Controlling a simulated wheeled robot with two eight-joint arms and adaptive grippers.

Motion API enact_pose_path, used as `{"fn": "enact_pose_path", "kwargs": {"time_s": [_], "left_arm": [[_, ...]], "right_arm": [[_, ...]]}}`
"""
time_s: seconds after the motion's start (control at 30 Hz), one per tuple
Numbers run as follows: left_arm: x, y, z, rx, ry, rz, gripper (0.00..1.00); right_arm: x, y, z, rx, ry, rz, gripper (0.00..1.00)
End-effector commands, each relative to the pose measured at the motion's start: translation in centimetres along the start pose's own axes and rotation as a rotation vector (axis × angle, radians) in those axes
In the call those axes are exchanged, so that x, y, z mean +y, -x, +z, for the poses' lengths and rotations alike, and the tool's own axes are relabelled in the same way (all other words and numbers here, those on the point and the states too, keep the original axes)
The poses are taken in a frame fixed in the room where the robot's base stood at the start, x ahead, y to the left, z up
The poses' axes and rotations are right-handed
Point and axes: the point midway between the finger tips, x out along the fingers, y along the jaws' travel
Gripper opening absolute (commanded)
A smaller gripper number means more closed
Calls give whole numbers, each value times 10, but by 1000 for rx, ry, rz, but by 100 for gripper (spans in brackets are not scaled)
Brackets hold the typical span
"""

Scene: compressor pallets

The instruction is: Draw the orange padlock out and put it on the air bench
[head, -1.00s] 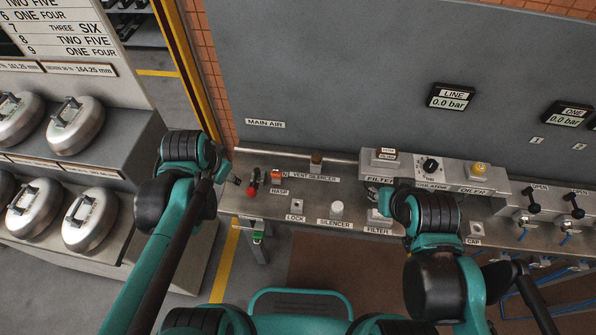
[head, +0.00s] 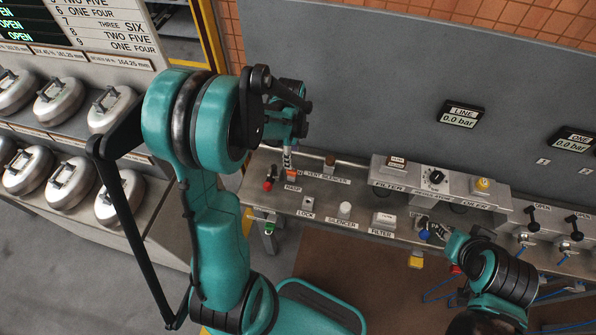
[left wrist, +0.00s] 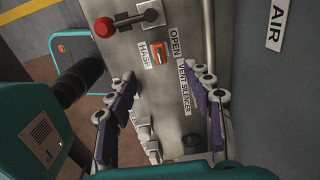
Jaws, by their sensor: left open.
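The orange padlock (head: 292,173) is at the back left of the grey air bench (head: 326,200), by the HASP label. In the left wrist view the padlock (left wrist: 160,52) shows as a small orange block between the HASP and OPEN labels. My left gripper (head: 288,160) hangs above it, pointing down. In the left wrist view its two fingers (left wrist: 167,108) are spread apart and empty, with the padlock ahead of them. My right gripper (head: 438,230) is low over the bench's right part near a blue-based fitting; its fingers are too small to judge.
A red-knobbed valve (head: 269,184) stands just left of the padlock. LOCK (head: 308,203), SILENCER (head: 345,210) and FILTER (head: 383,220) places line the front edge. A raised filter unit (head: 410,173) stands at the back. Silver canisters (head: 60,100) fill shelves at left.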

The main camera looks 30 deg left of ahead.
Motion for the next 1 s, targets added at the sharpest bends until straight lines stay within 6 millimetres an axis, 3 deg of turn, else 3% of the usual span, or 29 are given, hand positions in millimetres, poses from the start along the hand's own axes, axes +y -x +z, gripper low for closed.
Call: {"fn": "enact_pose_path", "kwargs": {"time_s": [0.27, 0.47, 1.0], "left_arm": [[0, -1, 0, 0, 2, -1, 52], [0, -13, 0, 0, 3, -1, 52], [0, -85, 0, 0, 3, -1, 52]], "right_arm": [[0, -1, 1, 0, 0, 0, 32], [0, -9, 6, 0, 0, 0, 32], [0, -56, 40, 0, 0, 0, 32]]}}
